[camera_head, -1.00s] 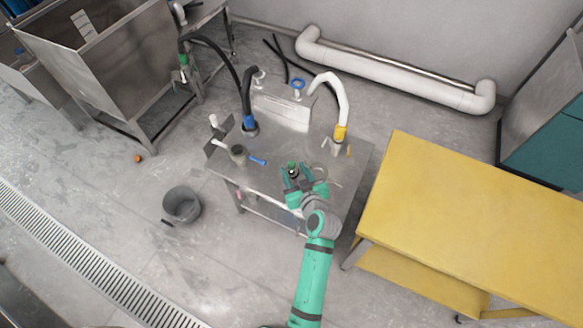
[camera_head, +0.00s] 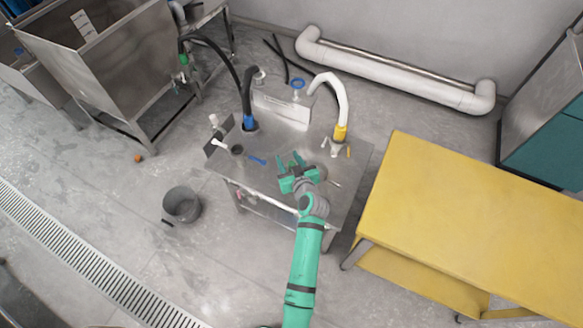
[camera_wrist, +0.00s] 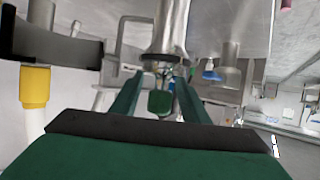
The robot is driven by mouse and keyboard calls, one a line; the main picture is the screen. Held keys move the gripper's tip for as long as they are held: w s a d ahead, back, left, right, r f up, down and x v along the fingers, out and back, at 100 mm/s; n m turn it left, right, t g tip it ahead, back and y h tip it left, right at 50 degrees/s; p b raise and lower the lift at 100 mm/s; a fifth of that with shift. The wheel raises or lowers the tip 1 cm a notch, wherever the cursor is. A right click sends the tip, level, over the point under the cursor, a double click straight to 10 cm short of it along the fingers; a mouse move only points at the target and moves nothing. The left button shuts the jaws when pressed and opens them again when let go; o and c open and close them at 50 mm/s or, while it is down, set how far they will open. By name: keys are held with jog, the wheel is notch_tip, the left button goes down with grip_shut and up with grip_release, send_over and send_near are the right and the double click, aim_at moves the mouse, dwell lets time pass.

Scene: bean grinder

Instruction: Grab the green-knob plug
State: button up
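In the wrist view, the green knob (camera_wrist: 160,103) of the plug hangs below a shiny metal cylinder (camera_wrist: 168,30), as that view frames it. It lies between the two green fingers of my gripper (camera_wrist: 159,98). Gaps show on both sides of the knob, so the fingers look open and not touching it. In the head view, my gripper (camera_head: 290,162) is over the right-middle of the small metal table (camera_head: 240,170). There I cannot pick out the knob from the green fingers.
A white hose with a yellow collar (camera_head: 340,132) stands behind right of my gripper, and a black hose with a blue collar (camera_head: 248,122) behind left. A blue-handled piece (camera_head: 257,160) lies left. A yellow table (camera_head: 480,220) stands right, a bucket (camera_head: 182,204) on the floor left.

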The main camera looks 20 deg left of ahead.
grip_shut()
jog(key=shift+r, duration=0.1)
